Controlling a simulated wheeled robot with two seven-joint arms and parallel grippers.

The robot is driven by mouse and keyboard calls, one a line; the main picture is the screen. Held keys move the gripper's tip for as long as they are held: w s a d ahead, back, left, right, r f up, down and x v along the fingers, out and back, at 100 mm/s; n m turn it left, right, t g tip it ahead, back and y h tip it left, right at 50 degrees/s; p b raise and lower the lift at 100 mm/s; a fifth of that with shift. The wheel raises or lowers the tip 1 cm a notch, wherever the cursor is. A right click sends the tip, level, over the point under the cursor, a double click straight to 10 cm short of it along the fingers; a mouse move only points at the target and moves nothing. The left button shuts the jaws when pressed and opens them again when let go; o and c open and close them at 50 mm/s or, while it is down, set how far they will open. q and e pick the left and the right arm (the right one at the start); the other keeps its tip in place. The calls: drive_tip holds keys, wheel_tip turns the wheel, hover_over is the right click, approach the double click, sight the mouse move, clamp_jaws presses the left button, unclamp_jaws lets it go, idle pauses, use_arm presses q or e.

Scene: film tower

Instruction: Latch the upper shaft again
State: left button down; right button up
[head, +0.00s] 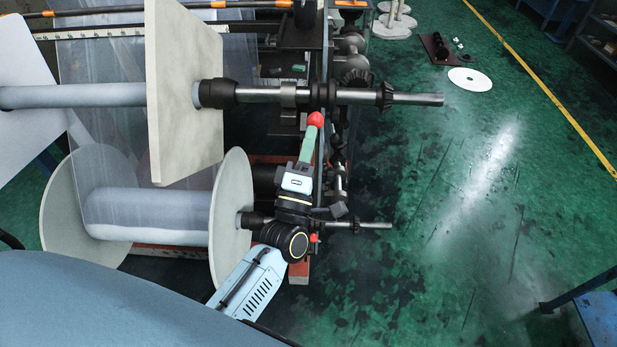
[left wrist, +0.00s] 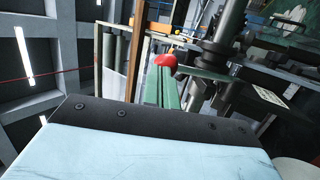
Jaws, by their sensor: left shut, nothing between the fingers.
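The upper shaft (head: 265,95) runs across the machine frame, with dark collars and a gear near its right end. Below it is a green lever (head: 308,147) with a red knob (head: 315,119), standing nearly upright in the head view. My left gripper (head: 299,174) is shut and empty at the lower end of the lever. I cannot tell whether it touches the lever. In the left wrist view, the red knob (left wrist: 165,60) and green lever (left wrist: 161,88) show just beyond the gripper's body. The fingertips are hidden there. My right gripper is out of view.
A square pale flange (head: 185,90) sits left on the upper shaft. The lower shaft (head: 365,225) carries a roll with round flanges (head: 232,215) close to my left arm. Open green floor (head: 470,200) lies to the right, with a white disc (head: 470,79).

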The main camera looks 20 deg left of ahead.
sight(310, 121)
use_arm(q)
drive_tip(key=w+r, duration=0.1)
drive_tip(key=w+a+r, duration=0.1)
drive_tip(key=w+r, duration=0.1)
drive_tip(key=shift+a+p, duration=0.1)
drive_tip(key=shift+p, duration=0.25)
drive_tip(key=shift+a+x, duration=0.2)
drive_tip(key=shift+x, duration=0.65)
drive_tip(key=shift+a+x, duration=0.15)
drive_tip(key=shift+x, duration=0.65)
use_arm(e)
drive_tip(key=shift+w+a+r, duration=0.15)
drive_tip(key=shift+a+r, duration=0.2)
use_arm(q)
drive_tip(key=shift+w+f, duration=0.1)
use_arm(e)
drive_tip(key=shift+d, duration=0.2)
use_arm(q)
drive_tip(key=s+d+r, duration=0.1)
drive_tip(key=s, duration=0.5)
drive_tip(key=s+d+r, duration=0.1)
drive_tip(key=s, duration=0.6)
drive_tip(key=shift+s+d+r, duration=0.25)
drive_tip(key=shift+d+r, duration=0.05)
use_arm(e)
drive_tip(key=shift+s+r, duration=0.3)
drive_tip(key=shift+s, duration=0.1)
